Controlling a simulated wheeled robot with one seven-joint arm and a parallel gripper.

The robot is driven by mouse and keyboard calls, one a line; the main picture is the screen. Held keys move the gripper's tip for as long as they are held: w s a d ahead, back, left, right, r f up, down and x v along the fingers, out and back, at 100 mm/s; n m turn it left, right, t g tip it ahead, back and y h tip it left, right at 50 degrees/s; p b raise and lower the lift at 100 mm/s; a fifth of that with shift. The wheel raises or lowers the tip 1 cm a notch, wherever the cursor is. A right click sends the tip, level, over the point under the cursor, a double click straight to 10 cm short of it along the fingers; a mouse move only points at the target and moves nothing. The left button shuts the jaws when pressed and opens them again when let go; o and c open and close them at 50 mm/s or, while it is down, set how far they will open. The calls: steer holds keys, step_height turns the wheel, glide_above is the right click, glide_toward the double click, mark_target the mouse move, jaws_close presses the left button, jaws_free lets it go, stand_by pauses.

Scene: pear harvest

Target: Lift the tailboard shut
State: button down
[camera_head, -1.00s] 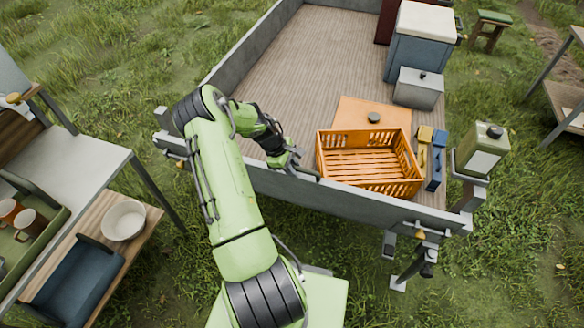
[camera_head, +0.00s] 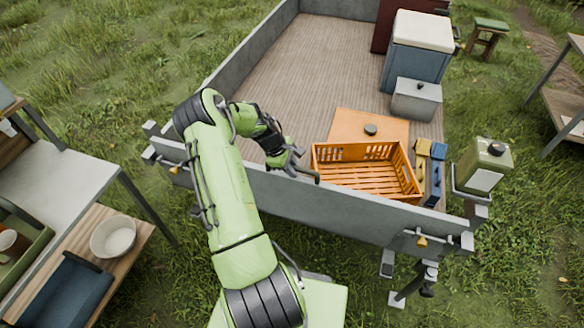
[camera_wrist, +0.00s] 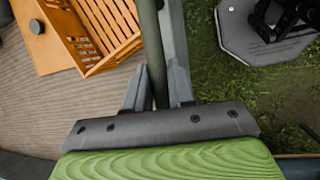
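The tailboard (camera_head: 330,217) is the long grey panel across the near end of the trailer. It stands close to upright, and its outer face shows. My gripper (camera_head: 300,172) is at its top edge, left of the crate. In the wrist view, the two fingers of my gripper (camera_wrist: 158,92) lie on either side of the tailboard's edge (camera_wrist: 154,40), with little gap visible. The contact itself is partly hidden. A latch with a yellow part (camera_head: 422,241) shows near the right end and another (camera_head: 174,170) near the left end.
An orange crate (camera_head: 318,160) sits on the trailer bed just inside the tailboard. A green can (camera_head: 482,165) stands outside the right corner. A table (camera_head: 60,185) and a lower shelf with a white bowl (camera_head: 113,237) are close on the left. Grass surrounds the trailer.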

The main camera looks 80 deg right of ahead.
steer(key=c, duration=1.2)
jaws_free()
steer(key=shift+d, duration=0.25)
steer(key=shift+o, duration=0.7)
steer(key=shift+d+f, duration=0.1)
steer(key=shift+d, duration=0.05)
steer(key=v, duration=1.5)
steer(key=shift+r, duration=0.4)
